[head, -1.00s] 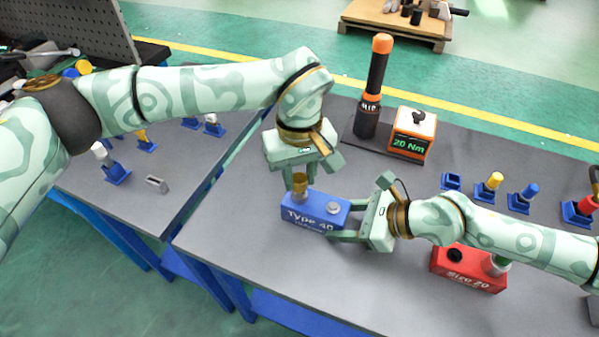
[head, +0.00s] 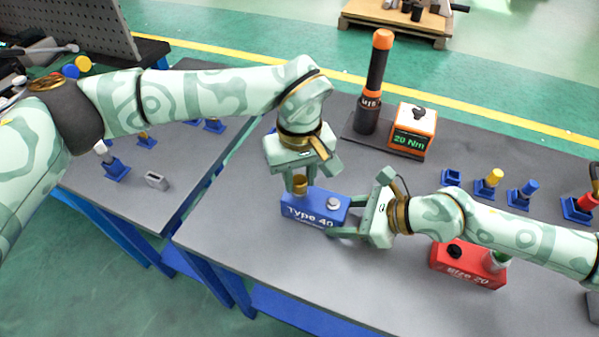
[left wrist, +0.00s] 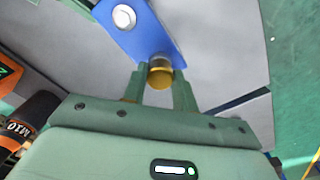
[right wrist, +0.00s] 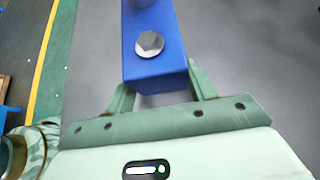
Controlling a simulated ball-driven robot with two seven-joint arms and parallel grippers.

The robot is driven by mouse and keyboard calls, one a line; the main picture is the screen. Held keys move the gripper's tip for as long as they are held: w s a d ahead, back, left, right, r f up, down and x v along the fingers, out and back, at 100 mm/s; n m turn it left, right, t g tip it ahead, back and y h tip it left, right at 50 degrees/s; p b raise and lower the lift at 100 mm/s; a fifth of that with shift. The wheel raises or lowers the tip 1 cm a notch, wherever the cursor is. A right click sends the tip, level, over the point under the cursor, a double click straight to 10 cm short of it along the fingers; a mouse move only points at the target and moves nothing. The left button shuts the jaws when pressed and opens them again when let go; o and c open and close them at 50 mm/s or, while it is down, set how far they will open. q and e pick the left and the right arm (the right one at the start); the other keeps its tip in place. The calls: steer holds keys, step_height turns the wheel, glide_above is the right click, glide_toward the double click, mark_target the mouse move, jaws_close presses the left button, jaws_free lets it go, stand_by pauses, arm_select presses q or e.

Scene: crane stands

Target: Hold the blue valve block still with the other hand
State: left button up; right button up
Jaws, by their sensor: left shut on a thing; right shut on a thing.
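The blue valve block (head: 312,212), marked "Type 40", lies on the grey bench top. A silver hex fitting (head: 333,202) sits on its right part, and a brass-coloured plug (head: 300,185) stands at its left end. My left gripper (head: 300,180) comes from above and is shut on the brass plug, which shows between its fingers in the left wrist view (left wrist: 160,74). My right gripper (head: 346,219) is shut on the right end of the block. The right wrist view shows the block (right wrist: 155,68) between its fingers, with their tips partly hidden.
A red block (head: 466,268) marked "Size 20" lies beneath my right forearm. A torque tool (head: 371,85) and an orange "20 Nm" box (head: 413,130) stand behind. Several blue holders with coloured parts, such as one with a yellow top (head: 490,183), line the right. The front bench is clear.

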arm_select(q)
steer(key=m, duration=0.5)
steer(key=m, duration=0.5)
steer(key=o, duration=1.1)
steer(key=shift+c, duration=0.6)
